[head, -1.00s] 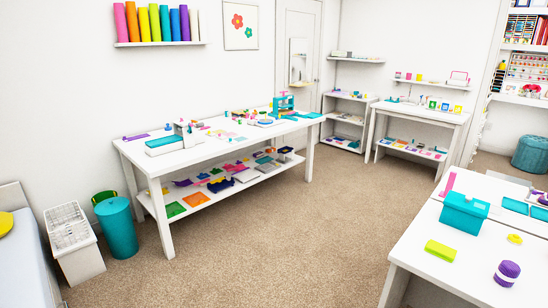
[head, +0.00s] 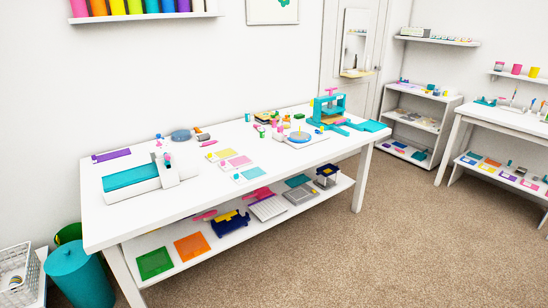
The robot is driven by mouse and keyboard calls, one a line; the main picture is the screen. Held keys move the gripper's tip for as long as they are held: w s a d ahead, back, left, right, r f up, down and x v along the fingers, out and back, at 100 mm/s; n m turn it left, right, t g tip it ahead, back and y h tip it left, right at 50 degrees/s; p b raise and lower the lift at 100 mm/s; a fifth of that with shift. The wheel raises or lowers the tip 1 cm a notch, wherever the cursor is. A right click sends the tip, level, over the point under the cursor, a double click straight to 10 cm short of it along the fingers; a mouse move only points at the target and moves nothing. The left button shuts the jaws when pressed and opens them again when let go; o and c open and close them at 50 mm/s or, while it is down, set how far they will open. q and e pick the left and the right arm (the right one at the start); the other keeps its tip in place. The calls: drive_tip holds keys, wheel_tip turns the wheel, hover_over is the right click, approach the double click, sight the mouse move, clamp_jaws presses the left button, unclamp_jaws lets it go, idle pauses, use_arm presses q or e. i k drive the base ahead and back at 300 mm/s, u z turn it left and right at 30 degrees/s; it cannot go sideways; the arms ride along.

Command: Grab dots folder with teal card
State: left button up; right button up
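I cannot make out a dots folder for certain. A small teal card (head: 250,173) lies flat on the white table, in a row with a pink card (head: 239,161) and a yellow one (head: 225,153). Flat green (head: 155,263) and orange (head: 191,247) pieces lie on the table's lower shelf, and a flat teal piece (head: 298,181) lies farther right there. Dots on any of these are too small to tell. Neither of my grippers is in view.
The long white table (head: 205,208) stands ahead, with a teal-topped device (head: 131,178) and a teal press (head: 328,108) on it. A teal bin (head: 78,275) and a wire basket (head: 18,275) stand at lower left. The carpet (head: 345,250) at right is clear.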

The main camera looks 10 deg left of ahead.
sight(247, 176)
drive_tip(key=i, duration=1.05)
drive_tip(key=z, duration=0.85)
drive_tip(key=i, duration=1.75)
drive_tip(key=u, duration=1.8)
